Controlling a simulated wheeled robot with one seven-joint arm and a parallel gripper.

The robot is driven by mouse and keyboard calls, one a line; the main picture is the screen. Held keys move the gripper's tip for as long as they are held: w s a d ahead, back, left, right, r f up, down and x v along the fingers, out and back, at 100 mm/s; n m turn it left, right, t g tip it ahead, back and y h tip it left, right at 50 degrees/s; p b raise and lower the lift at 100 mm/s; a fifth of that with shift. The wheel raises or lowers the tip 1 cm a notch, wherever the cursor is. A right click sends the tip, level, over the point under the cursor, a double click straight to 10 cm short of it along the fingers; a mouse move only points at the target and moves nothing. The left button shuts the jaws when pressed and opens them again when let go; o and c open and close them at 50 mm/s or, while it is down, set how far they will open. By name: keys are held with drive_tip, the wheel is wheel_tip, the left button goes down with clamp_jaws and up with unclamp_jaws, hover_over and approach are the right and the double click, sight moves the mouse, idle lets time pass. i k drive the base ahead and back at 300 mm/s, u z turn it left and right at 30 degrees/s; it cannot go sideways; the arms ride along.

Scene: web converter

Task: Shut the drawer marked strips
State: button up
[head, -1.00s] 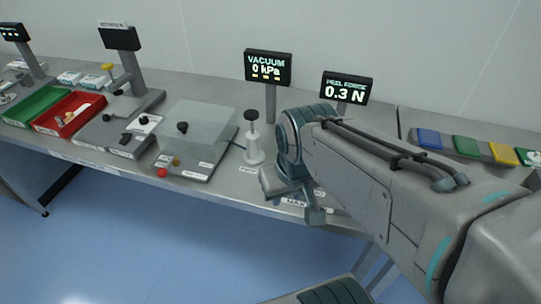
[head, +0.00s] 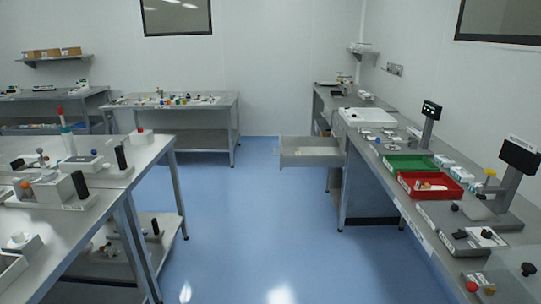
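One drawer (head: 310,152) stands pulled out from under the right-hand bench, at the far part of it. It is a grey, shallow, open-topped box that juts left into the aisle. Any label on it is too small to read from here, so I cannot tell whether it is the one marked strips. My gripper is not in the head view now.
The right bench (head: 403,205) carries a green tray (head: 411,165), a red tray (head: 430,187) and display stands. Another bench (head: 95,181) stands on the left. A further table (head: 172,103) is at the back. The blue floor (head: 235,220) between is clear.

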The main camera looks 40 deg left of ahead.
sight(314, 151)
drive_tip(key=u, duration=0.05)
drive_tip(key=k, duration=0.25)
drive_tip(key=u, duration=1.8)
drive_tip(key=i, duration=1.1)
drive_tip(key=u, duration=0.75)
drive_tip(key=i, duration=1.9)
drive_tip(key=z, duration=1.05)
drive_tip(key=i, duration=0.8)
drive_tip(key=z, duration=0.8)
drive_tip(key=i, duration=1.45)
drive_tip(key=u, duration=0.65)
drive_tip(key=i, duration=0.85)
drive_tip(key=u, duration=0.5)
